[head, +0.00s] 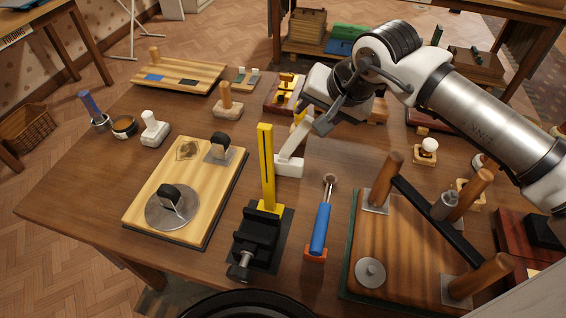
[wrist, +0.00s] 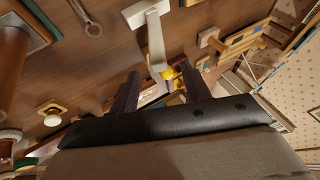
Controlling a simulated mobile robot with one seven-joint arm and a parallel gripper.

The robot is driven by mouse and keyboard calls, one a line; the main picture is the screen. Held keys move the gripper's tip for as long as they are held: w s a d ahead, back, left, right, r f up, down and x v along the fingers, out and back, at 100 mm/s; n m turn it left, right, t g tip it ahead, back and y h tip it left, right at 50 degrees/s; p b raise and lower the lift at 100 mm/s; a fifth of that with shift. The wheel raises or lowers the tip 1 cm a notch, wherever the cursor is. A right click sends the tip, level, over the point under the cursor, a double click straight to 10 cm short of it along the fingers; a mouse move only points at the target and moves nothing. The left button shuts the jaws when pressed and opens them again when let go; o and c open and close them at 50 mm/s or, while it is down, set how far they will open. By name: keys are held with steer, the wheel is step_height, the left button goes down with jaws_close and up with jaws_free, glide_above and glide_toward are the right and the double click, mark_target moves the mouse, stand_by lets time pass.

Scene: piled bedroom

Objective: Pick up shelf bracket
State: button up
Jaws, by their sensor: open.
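The white L-shaped piece that looks like the shelf bracket (head: 289,158) stands on the table in the middle of the head view. Its flat foot is on the wood and its arm slants up to the right. In the wrist view the bracket (wrist: 156,42) runs from the top down between my fingers. My gripper (head: 316,117) is open at the bracket's upper end. In the wrist view my gripper (wrist: 160,75) has one finger on each side of it. I see no clear contact. The upper end is partly hidden in the head view.
A yellow upright bar (head: 266,165) in a black vise (head: 258,238) stands close in front of the bracket. A blue-handled tool (head: 321,228) is to its right. A wooden board with upright handles (head: 415,250) fills the front right. A yellow piece (wrist: 167,74) shows near my fingers.

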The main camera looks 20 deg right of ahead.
mark_target(302, 127)
steer(key=p+x, duration=0.2)
steer(key=x, duration=0.6)
steer(key=shift+w+d+f, duration=0.1)
steer(key=shift+w+f, duration=0.1)
steer(key=shift+f, duration=0.15)
steer(key=shift+c, duration=0.2)
jaws_close()
